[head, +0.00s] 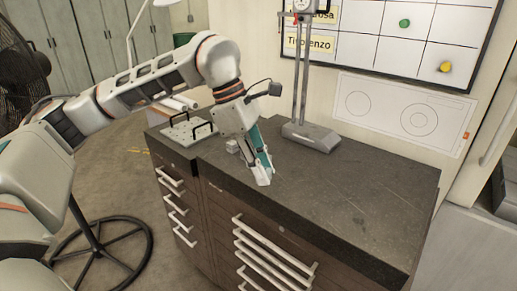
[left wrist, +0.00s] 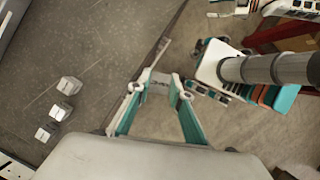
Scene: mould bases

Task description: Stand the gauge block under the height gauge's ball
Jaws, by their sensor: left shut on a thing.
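My left gripper (head: 263,178) points down by the front edge of the dark worktop in the head view. In the left wrist view, its teal fingers (left wrist: 160,88) are shut on a small pale grey block, the gauge block (left wrist: 160,78), at the fingertips. The height gauge (head: 303,75) stands upright behind and to the right of the gripper, on a grey base (head: 312,136). The top of the gauge is cut off by the frame, and I cannot make out its ball.
Several small metal blocks (head: 232,146) sit left of the gripper, also seen in the left wrist view (left wrist: 69,85). A plate with black handles (head: 190,129) lies at the worktop's left. The worktop (head: 370,185) is clear on the right.

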